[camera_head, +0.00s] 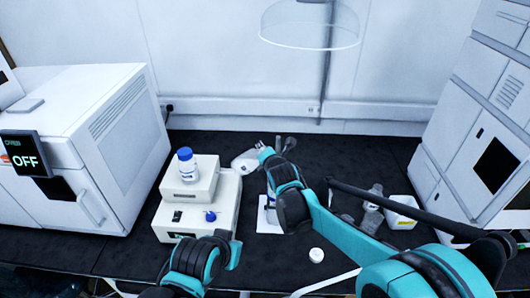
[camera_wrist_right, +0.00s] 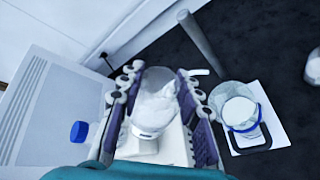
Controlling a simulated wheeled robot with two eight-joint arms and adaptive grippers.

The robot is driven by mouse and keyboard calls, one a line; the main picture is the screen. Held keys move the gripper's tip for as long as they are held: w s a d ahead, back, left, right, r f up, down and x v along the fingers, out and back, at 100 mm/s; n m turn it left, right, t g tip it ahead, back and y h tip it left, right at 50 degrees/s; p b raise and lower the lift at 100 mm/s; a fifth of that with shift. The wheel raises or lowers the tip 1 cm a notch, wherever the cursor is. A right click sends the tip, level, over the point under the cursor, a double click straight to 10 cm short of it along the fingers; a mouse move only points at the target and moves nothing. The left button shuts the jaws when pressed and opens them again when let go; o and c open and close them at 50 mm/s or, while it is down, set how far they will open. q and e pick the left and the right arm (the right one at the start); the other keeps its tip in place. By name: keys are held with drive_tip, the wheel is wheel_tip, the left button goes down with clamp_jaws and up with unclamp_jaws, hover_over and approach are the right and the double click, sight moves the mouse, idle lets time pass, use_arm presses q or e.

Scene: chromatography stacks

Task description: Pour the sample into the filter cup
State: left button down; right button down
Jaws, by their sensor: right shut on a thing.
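My right gripper (camera_wrist_right: 160,110) is shut on a clear sample container (camera_wrist_right: 155,105) with whitish contents. In the head view the container (camera_head: 245,160) shows as a pale shape, tilted, just left of the right gripper (camera_head: 262,153). The filter cup (camera_wrist_right: 240,110), clear with a blue band, stands on a white pad (camera_wrist_right: 277,133), apart from and right of the held container in the wrist view. In the head view my right arm hides most of the cup. My left gripper (camera_head: 235,255) is low in front of the white device; its fingers are unclear.
A white stepped device (camera_head: 185,215) carries a blue-capped bottle (camera_head: 187,165). A white cap (camera_head: 316,255) lies near the front edge. A clear bottle (camera_head: 373,205) and white box (camera_head: 402,213) stand at right. Large instruments flank the dark bench. A metal rod (camera_wrist_right: 200,40) rises behind the cup.

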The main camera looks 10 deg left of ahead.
drive_tip(key=shift+d+f+m+y+b, duration=0.1)
drive_tip(key=shift+f+m+y+b, duration=0.25)
drive_tip(key=shift+b, duration=0.2)
drive_tip(key=shift+d+f+m+y+b, duration=0.15)
drive_tip(key=shift+f+m+y+b, duration=0.1)
drive_tip(key=shift+f+m+b, duration=0.3)
idle(0.5)
drive_tip(key=shift+w+d+f+y+b, duration=0.1)
drive_tip(key=shift+f+y+b, duration=0.35)
drive_tip(key=shift+b, duration=0.3)
drive_tip(key=shift+d+f+m+y+b, duration=0.15)
drive_tip(key=shift+f+m+y+b, duration=0.1)
drive_tip(key=shift+f+m+b, duration=0.4)
